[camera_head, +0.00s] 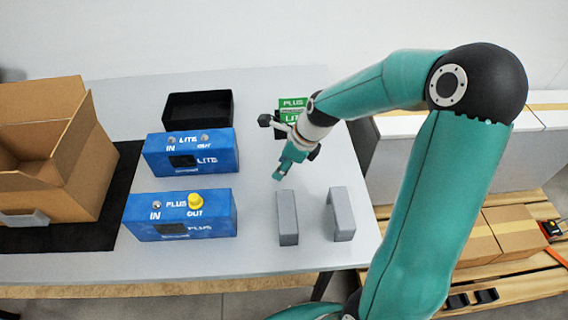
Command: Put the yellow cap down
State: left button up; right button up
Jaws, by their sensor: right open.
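The yellow cap (195,200) sits on top of the blue PLUS analyser box (181,215), at its OUT port. Nothing grips the cap. My right gripper (279,145) is open, up and to the right of the cap, over the table and clear of both blue boxes. Its fingers are small and partly hidden by the wrist, and I see nothing held between them. My left gripper is not in view.
A blue LITE box (191,154) and a black tray (198,108) stand behind the PLUS box. Two grey brackets (287,218) (342,213) stand to its right. A green PLUS/LITE card (293,103) is behind my gripper. An open carton (52,150) is at left.

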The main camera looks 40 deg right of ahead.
jog(key=p+v, duration=0.1)
jog(key=v, duration=1.1)
jog(key=shift+s, duration=0.1)
